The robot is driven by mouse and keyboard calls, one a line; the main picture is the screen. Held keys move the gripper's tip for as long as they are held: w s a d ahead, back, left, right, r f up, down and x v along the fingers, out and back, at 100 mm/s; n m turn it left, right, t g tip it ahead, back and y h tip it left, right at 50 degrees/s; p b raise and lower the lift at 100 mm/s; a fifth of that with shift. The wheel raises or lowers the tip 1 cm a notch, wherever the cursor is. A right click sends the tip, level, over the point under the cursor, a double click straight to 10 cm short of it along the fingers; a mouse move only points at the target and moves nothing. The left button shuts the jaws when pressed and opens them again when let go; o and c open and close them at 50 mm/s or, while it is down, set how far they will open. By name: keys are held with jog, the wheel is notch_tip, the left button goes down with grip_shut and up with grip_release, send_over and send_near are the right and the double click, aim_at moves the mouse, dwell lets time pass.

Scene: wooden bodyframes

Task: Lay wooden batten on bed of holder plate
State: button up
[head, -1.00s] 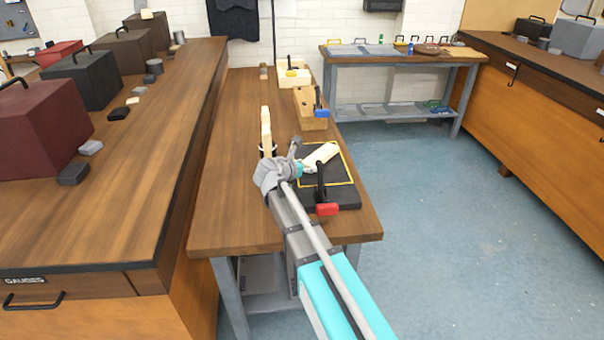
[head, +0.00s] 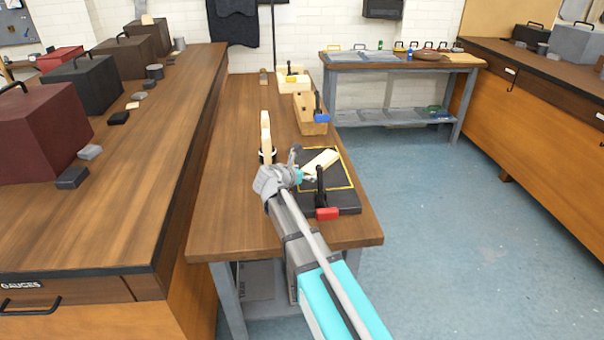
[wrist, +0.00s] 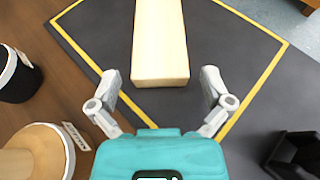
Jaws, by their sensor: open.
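The pale wooden batten (head: 322,161) lies on the black holder plate (head: 345,199), inside its yellow outline. In the wrist view the batten (wrist: 160,40) shows its near end close to my gripper (wrist: 161,80), and its far end runs out of the picture. The fingers are open, one on each side of the near end, with a gap on both sides. The plate (wrist: 230,60) fills most of that view. In the head view my gripper (head: 302,168) is at the plate's left side. A red-handled clamp (head: 327,213) stands at the plate's near edge.
Behind are a wooden block with a blue-handled clamp (head: 312,112) and a pale wooden box (head: 297,82). The bench's left front is clear.

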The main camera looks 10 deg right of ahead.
jog(key=shift+r, duration=0.1)
jog(key=shift+s+a+r+p, duration=0.2)
jog(key=shift+s+a+p, duration=0.1)
jog(key=shift+s, duration=0.05)
jog(key=p+v, duration=0.4)
jog(key=v, duration=0.7)
dwell(0.4)
jog(key=shift+w+r, duration=0.1)
jog(key=w+d+r+g+y+p, duration=0.3)
jog(key=w+d+r+p, duration=0.1)
jog(key=p, duration=0.7)
jog(key=shift+w+d+r, duration=0.25)
jog(key=shift+w+d, duration=0.45)
jog(key=shift+d, duration=0.1)
